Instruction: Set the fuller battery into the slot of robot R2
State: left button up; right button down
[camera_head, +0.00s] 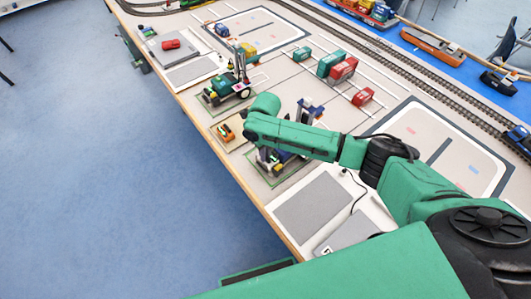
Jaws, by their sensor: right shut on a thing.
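My right arm reaches in from the right. Its gripper (270,158) points down at a small vehicle robot (283,155) on a green-edged mat, and the wrist and forearm hide much of both. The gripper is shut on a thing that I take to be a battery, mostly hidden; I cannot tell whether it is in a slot. An orange battery (226,131) lies on a tan tray (238,121) left of the wrist. A second vehicle robot (228,90), green and black, stands behind. No label or charge level is readable. My left gripper is out of view.
Red and green containers (341,69) stand between white lines on the table. Rail tracks (400,80) run along the far side. Grey panels (313,203) lie in front of the arm. The table edge and blue floor (120,190) are at left.

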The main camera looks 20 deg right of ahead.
jog(key=shift+f, duration=0.35)
dwell(0.3)
jog(key=c, duration=0.8)
grip_release()
jog(key=shift+r, duration=0.1)
notch_tip(320, 180, up, 14)
jog(key=b, duration=0.2)
jog(key=shift+r, duration=0.2)
